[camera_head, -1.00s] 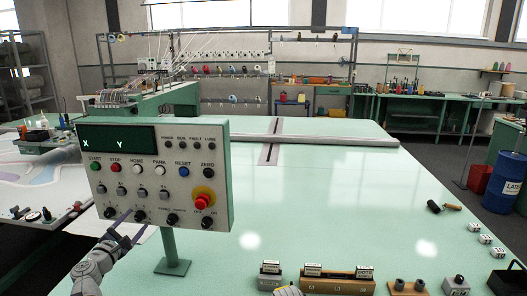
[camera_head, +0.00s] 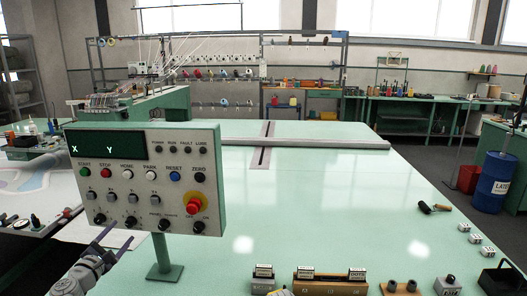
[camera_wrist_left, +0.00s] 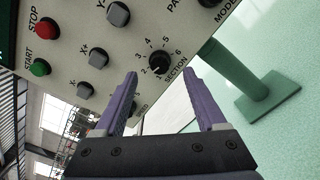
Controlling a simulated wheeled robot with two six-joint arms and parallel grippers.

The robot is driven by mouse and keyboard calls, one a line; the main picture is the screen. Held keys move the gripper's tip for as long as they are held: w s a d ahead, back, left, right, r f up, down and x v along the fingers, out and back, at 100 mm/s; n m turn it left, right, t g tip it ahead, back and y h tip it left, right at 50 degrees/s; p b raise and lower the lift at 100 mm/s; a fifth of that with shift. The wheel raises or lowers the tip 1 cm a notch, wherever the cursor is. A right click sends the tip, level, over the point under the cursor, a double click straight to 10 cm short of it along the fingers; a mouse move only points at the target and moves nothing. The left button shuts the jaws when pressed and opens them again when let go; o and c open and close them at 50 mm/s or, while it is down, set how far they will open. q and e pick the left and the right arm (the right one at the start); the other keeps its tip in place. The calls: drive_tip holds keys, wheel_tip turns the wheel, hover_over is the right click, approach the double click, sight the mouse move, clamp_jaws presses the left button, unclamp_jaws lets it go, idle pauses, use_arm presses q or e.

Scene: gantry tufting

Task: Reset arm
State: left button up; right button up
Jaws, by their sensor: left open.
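The control panel (camera_head: 142,185) stands on a green post at the left front of the table, with a dark X/Y display, coloured buttons, knobs and a red stop button. My left gripper (camera_head: 117,236) is just below the panel's lower left edge in the head view. In the left wrist view its two purple fingers (camera_wrist_left: 160,72) are spread apart with nothing between them. The section knob (camera_wrist_left: 159,62) appears beyond the gap between the fingertips, apart from them. A small grey piece at the bottom edge of the head view may be my right gripper; its jaws are hidden.
The light green table (camera_head: 300,215) is mostly clear in the middle. Labelled blocks and a wooden holder (camera_head: 330,283) line its front edge. A dark-handled tool (camera_head: 433,208) and several white cubes lie at the right. A blue barrel (camera_head: 496,180) stands beyond.

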sight(128, 225)
use_arm(q)
drive_tip(key=w, duration=0.5)
drive_tip(key=shift+w+d, duration=0.1)
drive_tip(key=shift+w, duration=0.05)
drive_tip(key=shift+s+n, duration=0.35)
drive_tip(key=shift+n, duration=1.25)
drive_tip(key=n, duration=0.6)
drive_tip(key=shift+n, duration=0.3)
drive_tip(key=s, duration=0.7)
drive_tip(key=shift+s+a, duration=0.25)
drive_tip(key=shift+d, duration=0.1)
